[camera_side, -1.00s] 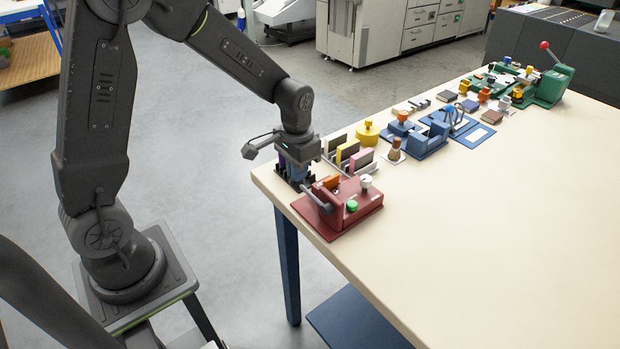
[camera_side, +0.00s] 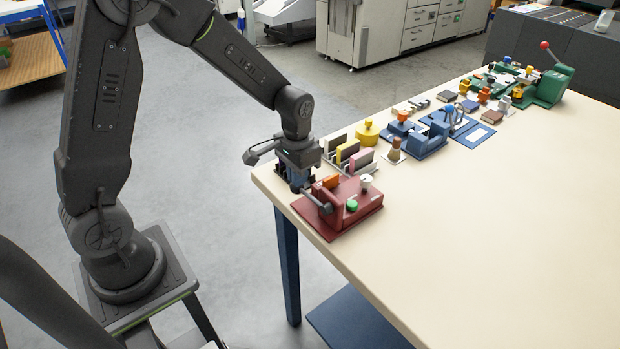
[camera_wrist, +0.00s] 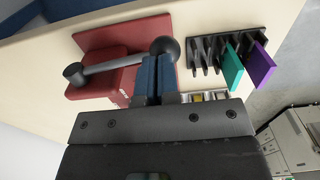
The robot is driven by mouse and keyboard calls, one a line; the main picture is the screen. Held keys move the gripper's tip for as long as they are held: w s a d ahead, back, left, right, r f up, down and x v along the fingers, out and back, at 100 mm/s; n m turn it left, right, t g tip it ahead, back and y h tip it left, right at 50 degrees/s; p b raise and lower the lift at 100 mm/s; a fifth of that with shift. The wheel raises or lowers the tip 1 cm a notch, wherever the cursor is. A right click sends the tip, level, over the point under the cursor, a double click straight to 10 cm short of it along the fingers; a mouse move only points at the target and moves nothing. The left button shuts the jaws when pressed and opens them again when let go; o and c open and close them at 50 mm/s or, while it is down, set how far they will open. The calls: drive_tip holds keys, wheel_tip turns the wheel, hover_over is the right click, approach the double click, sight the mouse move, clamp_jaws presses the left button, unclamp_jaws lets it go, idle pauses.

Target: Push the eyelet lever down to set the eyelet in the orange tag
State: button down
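A red device (camera_side: 368,203) sits at the table's near left corner. A grey lever (camera_wrist: 112,64) runs along its side and ends in a dark ball knob (camera_wrist: 165,47). An orange piece (camera_side: 330,181) stands on the device; I cannot tell whether it is the tag, and no eyelet shows. My gripper (camera_wrist: 156,58) points down beside the device. Its blue fingers are together, with nothing visible between them. Their tips are at the ball knob in the wrist view; whether they touch it is unclear. The fingers partly hide the device in the wrist view.
A dark rack (camera_wrist: 207,48) with a teal plate (camera_wrist: 232,67) and a purple plate (camera_wrist: 262,67) stands close to my gripper. Behind are a yellow knobbed item (camera_side: 367,133), a blue device (camera_side: 428,143) and a green press (camera_side: 552,85). The table's right side is clear.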

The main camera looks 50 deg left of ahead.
wheel_tip(320, 180, up, 9)
drive_tip(key=shift+d+r, duration=0.15)
drive_tip(key=shift+d, duration=0.2)
idle(0.7)
wheel_tip(320, 180, up, 4)
idle(0.7)
drive_tip(key=s+d+r+t, duration=0.2)
drive_tip(key=s, duration=0.6)
drive_tip(key=s+d+r+t, duration=0.2)
drive_tip(key=s+r+t, duration=0.1)
drive_tip(key=s, duration=0.6)
drive_tip(key=shift+s+t, duration=0.15)
drive_tip(key=shift+t, duration=0.15)
